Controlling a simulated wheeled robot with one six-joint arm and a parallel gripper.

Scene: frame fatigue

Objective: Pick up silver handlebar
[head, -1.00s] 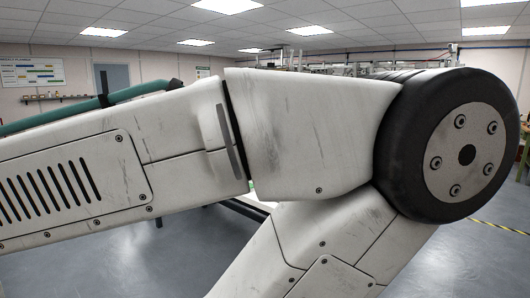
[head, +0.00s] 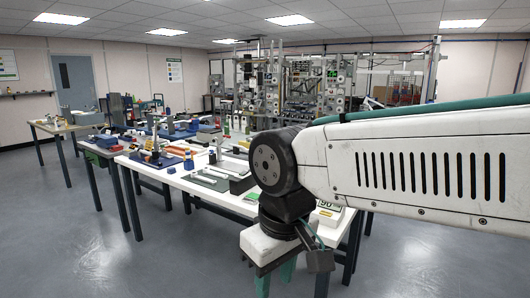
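I cannot make out the silver handlebar for certain among the small items on the long white table (head: 176,183). My gripper (head: 276,284) hangs at the end of my arm, low in the middle of the head view, in front of the table's near edge. It points down, and its two teal fingers stand apart with floor showing between them. I see nothing held in it. The fingertips are close to the bottom edge of the picture. My arm and gripper hide the right end of the table.
The table carries several blue fixtures, tools and a grey mat (head: 205,181). A tall rack of test equipment (head: 290,85) stands behind. Another table (head: 50,128) stands at the far left. The grey floor (head: 95,245) is clear at the front left.

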